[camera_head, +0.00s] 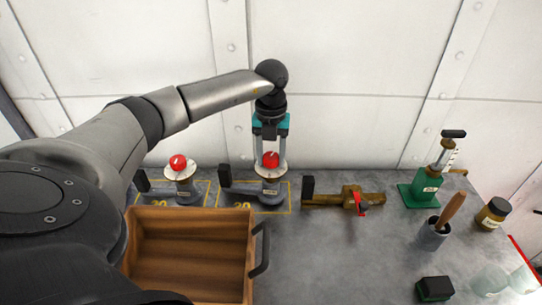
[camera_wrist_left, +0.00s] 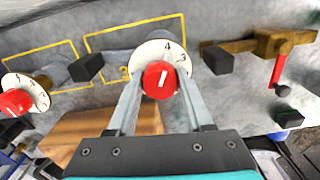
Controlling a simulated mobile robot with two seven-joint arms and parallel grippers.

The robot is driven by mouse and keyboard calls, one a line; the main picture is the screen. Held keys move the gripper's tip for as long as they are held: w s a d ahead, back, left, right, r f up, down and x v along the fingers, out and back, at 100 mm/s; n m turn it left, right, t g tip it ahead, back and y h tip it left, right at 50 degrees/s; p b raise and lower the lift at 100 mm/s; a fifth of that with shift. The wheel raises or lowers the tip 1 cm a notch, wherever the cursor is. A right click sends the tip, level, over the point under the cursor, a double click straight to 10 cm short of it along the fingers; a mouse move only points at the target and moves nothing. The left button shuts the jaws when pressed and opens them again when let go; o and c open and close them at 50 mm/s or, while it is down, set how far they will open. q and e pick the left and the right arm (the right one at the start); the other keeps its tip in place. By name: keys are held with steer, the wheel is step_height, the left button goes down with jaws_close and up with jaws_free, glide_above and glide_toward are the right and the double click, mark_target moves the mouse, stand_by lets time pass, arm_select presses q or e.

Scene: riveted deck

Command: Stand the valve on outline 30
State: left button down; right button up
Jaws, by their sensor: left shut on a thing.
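A valve with a white numbered dial (camera_head: 262,171) and red knob stands within the right yellow outline (camera_head: 252,212). The red knob also shows between the fingers in the left wrist view (camera_wrist_left: 161,79). A similar red-knobbed valve (camera_head: 183,172) stands in the left yellow outline (camera_head: 150,205). The outline numbers are small; I cannot surely tell 20 from 30. A brass valve (camera_head: 325,200) with a red lever lies farther right. My right gripper is not in view.
A wooden crate (camera_head: 190,213) with a dark handle stands in front of the outlines. At right are a green-based tool (camera_head: 418,195), a grey cup (camera_head: 433,236) holding a wooden handle, a jar (camera_head: 490,215) and a black-topped block (camera_head: 436,288). The deck's front middle is clear.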

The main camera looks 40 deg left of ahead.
arm_select(q)
steer(key=shift+f+b, duration=0.35)
steer(key=shift+f, duration=0.2)
steer(key=shift+c, duration=1.1)
jaws_free()
step_height(320, 180, up, 15)
steer(key=p, duration=0.1)
steer(key=shift+r, duration=0.15)
